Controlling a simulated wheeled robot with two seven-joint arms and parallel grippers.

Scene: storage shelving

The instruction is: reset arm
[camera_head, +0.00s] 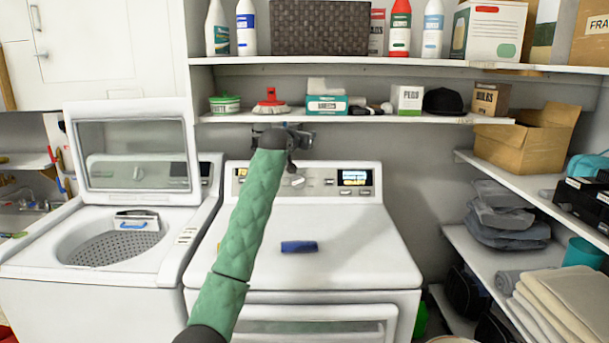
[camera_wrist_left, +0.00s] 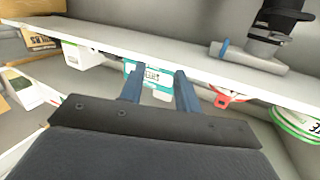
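My left arm, in a green quilted sleeve, reaches up from the bottom of the head view. My left gripper (camera_head: 287,136) is in front of the lower wall shelf (camera_head: 225,118), below a teal and white box (camera_head: 327,105). In the left wrist view, where the shelf shows upside down, the two blue fingers of the gripper (camera_wrist_left: 160,72) are apart with nothing held between them. The teal box (camera_wrist_left: 152,77) shows behind the fingers. My right gripper is in neither view.
The lower shelf holds a green tub (camera_head: 225,103), a red brush (camera_head: 270,103), a white box (camera_head: 407,98) and a black cap (camera_head: 443,101). Below are an open washer (camera_head: 60,285) and a dryer (camera_head: 370,250) with a blue item (camera_head: 299,246) on top. Side shelves stand right.

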